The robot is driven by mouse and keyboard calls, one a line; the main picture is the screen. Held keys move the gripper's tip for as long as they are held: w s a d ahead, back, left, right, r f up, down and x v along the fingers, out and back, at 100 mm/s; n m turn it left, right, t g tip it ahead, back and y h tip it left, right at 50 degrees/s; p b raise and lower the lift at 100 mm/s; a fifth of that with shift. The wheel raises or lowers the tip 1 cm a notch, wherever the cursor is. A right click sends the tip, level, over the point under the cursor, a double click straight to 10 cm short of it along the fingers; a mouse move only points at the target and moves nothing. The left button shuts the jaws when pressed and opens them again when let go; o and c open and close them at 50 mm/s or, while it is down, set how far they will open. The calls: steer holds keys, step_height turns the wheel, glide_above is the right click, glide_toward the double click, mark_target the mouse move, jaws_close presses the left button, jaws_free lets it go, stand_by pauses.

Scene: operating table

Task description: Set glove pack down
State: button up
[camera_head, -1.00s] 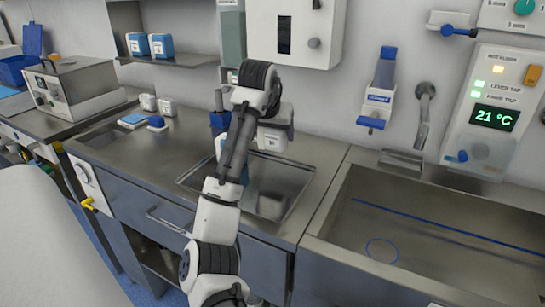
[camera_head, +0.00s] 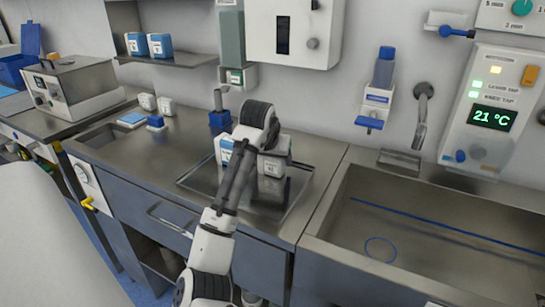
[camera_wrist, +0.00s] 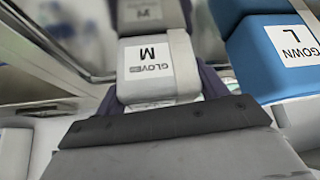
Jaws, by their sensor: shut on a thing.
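I cannot tell whether the pack touches the tray floor. A blue and white gown pack (camera_wrist: 275,50) labelled "GOWN L" stands just right of it in the wrist view. In the head view my arm partly hides both packs.
A blue holder (camera_head: 220,119) stands behind the tray. A steel sink (camera_head: 430,235) is at right. The tray's front right floor looks free.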

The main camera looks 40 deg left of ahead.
steer(key=o, duration=1)
